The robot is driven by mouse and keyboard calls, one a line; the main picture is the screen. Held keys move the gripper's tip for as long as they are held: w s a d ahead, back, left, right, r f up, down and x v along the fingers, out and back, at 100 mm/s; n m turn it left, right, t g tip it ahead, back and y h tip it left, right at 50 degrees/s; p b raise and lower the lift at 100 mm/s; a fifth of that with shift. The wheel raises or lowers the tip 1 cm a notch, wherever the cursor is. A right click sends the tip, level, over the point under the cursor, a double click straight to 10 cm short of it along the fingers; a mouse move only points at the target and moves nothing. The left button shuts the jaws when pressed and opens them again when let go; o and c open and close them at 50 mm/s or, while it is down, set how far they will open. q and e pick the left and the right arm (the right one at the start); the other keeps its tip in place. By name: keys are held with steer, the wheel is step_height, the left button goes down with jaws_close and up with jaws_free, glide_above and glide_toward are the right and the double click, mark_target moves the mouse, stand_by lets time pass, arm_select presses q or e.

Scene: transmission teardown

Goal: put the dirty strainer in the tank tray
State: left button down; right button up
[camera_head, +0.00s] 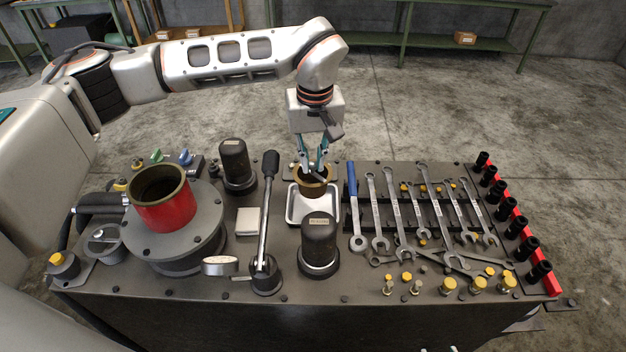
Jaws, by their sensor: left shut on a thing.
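My left gripper (316,165) reaches down from above at the middle of the bench and is shut on the rim of a short brass-coloured cup, which appears to be the dirty strainer (304,187). The cup is upright with a dark inside. It is over or in a white tray (292,207), which appears to be the tank tray. I cannot tell whether the cup touches the tray floor. A black capped cylinder hides the tray's front right part.
Black cylinders (319,240) and (237,163) stand in front of the tray and behind left. A black-knobbed lever (267,210) rises just left. A red brass-lined cylinder (167,207) stands on a round flange further left. Wrenches (398,210), bolts and black sockets (517,227) fill the right side.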

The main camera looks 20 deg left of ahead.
mark_target(313, 174)
arm_select(q)
step_height(313, 174, down, 2)
steer(key=shift+f, duration=0.25)
step_height(313, 174, down, 4)
steer(key=shift+r+p, duration=0.2)
steer(key=shift+p, duration=0.1)
steer(key=shift+f, duration=0.3)
arm_select(e)
steer(key=shift+s+d+f, duration=0.15)
steer(key=shift+s+d, duration=0.05)
steer(key=shift+d, duration=0.3)
arm_select(q)
steer(key=c, duration=2)
jaws_free()
steer(key=shift+f, duration=0.15)
arm_select(e)
steer(key=shift+s+a, duration=0.1)
steer(key=shift+a, duration=0.15)
steer(key=shift+d, duration=0.1)
